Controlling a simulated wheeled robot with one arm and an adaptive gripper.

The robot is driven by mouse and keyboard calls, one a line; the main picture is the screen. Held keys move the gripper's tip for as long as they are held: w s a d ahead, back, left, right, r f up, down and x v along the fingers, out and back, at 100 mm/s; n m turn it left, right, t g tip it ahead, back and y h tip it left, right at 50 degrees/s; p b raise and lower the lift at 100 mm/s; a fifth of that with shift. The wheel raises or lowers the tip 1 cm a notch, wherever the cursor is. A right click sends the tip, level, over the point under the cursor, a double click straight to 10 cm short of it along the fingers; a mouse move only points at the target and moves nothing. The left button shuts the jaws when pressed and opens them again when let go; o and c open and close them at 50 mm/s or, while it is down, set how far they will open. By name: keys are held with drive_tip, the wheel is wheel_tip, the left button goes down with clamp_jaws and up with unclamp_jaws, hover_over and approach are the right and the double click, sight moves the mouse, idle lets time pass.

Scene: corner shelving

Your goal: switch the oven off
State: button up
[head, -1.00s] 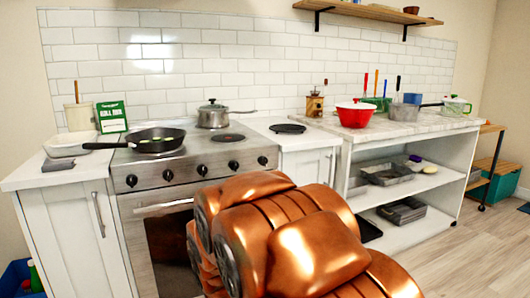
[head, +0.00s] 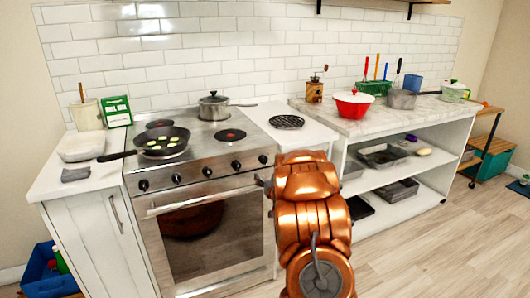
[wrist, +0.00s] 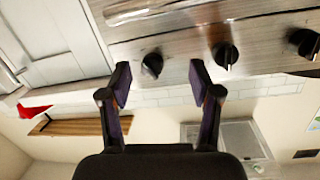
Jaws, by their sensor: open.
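The oven (head: 205,225) is a steel stove with a glass door and a row of several black knobs along its front panel. The rightmost knob (head: 262,158) shows just above my arm in the head view. In the wrist view, which looks upside down, a black knob (wrist: 152,65) lies between the fingertips of my open gripper (wrist: 160,75), with a gap on each side. It appears to be the rightmost one, beside the white cabinet. Two more knobs (wrist: 227,55) show to its right in that view. My gripper is mostly hidden behind my arm in the head view.
A black pan (head: 163,142) with food pieces sits on the stovetop, and a lidded pot (head: 214,106) stands behind it. The oven handle (head: 205,198) sticks out below the knobs. A red pot (head: 353,104) stands on the right counter.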

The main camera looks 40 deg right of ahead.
sight(265, 163)
drive_tip(key=shift+t, duration=0.8)
drive_tip(key=shift+w+d+r+p, duration=0.4)
drive_tip(key=shift+w+d, duration=0.5)
drive_tip(key=shift+w, duration=0.15)
drive_tip(key=shift+w+d+r+p, duration=0.35)
drive_tip(key=shift+w+d, duration=0.5)
drive_tip(key=shift+w, duration=0.25)
drive_tip(key=shift+w+d+r+p, duration=0.4)
drive_tip(key=shift+w+d, duration=0.5)
drive_tip(key=shift+w, duration=0.15)
drive_tip(key=shift+c, duration=0.3)
drive_tip(key=c, duration=1.1)
drive_tip(key=shift+f+b, duration=0.1)
drive_tip(key=shift+b, duration=0.3)
